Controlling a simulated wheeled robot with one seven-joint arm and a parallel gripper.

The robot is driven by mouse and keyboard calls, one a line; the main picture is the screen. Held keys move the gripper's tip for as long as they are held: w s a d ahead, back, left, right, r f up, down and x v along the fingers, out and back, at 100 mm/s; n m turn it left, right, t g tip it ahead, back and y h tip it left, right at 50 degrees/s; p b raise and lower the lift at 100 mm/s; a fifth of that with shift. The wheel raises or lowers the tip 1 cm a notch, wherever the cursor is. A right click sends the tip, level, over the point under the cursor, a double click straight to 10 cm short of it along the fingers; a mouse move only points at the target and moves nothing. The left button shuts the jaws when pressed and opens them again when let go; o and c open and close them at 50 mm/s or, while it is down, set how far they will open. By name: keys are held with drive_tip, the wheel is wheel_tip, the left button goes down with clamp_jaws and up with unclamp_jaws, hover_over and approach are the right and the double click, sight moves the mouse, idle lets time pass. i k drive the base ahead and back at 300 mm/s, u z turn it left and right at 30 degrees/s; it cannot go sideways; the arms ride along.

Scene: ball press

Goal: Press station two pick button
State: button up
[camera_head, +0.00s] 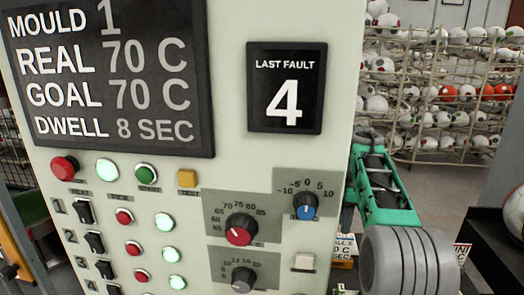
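The control panel (225,170) fills the left and middle of the head view. Station rows are numbered down its lower left. Row 2 has a black rocker switch (95,242), a red button (133,248) and a pale green lit button (169,254). The small labels are too blurred to read, so I cannot tell which one is the pick button. Row 1 above has a similar red button (124,217) and lit button (165,222). Row 3 below has the same pair. No gripper fingers show in this view.
Above are red, lit green, green and yellow buttons (187,178). A red dial (240,230), grey dial (243,279) and blue dial (306,206) sit right of the rows. Ball racks (450,92) stand behind. A ball (514,212) sits at the right edge.

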sight(132, 249)
drive_tip(key=k, duration=0.95)
